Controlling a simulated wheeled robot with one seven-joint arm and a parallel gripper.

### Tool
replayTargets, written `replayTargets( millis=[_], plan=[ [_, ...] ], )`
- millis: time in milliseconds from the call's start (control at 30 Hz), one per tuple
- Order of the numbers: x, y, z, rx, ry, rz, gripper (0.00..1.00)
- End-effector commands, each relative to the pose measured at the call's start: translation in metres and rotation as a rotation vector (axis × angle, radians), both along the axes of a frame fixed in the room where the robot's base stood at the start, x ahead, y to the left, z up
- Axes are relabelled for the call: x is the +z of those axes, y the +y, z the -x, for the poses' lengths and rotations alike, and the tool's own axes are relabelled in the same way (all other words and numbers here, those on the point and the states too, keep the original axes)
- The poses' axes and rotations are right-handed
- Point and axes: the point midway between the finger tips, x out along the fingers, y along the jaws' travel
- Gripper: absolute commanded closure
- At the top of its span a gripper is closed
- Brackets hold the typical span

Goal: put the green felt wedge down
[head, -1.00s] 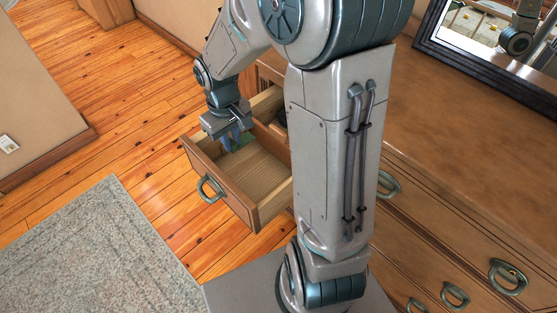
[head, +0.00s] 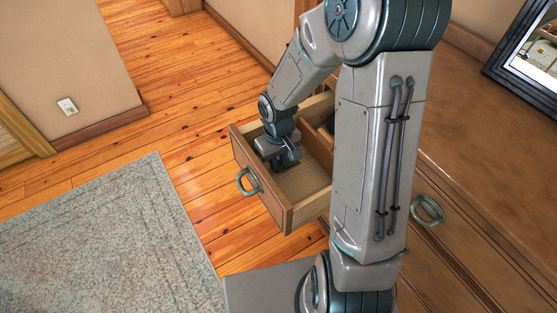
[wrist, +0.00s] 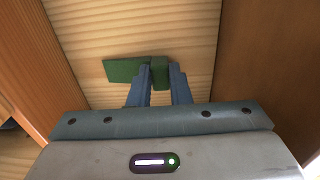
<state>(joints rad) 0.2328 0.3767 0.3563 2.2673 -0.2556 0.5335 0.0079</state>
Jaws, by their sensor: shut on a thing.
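The green felt wedge (wrist: 159,75) is between the fingertips of my gripper (wrist: 161,86) in the wrist view, and the fingers are shut on it. A lighter green part reaches out to the left, against the pale wooden drawer floor; I cannot tell whether the wedge touches the floor. In the head view my gripper (head: 287,160) points down inside the open drawer (head: 262,187), and the wedge is hidden there by the gripper.
Drawer walls rise close on both sides of my gripper in the wrist view. A divider (head: 318,146) separates another compartment behind. The dresser top (head: 490,150) is at right. A grey rug (head: 100,230) lies on the plank floor.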

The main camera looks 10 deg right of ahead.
Motion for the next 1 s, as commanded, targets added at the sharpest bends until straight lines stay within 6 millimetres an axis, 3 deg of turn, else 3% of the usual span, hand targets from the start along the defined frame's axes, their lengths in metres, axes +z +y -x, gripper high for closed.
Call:
replayTargets(
  millis=[100, 133, 200, 600, 1000],
  plan=[
    [-0.004, 0.0, 0.0, 0.0, 0.0, 0.0, 1.0],
    [-0.004, 0.0, 0.0, 0.0, 0.0, 0.0, 0.8],
    [-0.003, 0.0, 0.0, 0.0, 0.0, 0.0, 0.61],
    [0.004, 0.0, 0.0, 0.0, -0.001, 0.0, 0.61],
    [0.085, 0.0, -0.001, 0.0, -0.006, 0.001, 0.61]
  ],
)
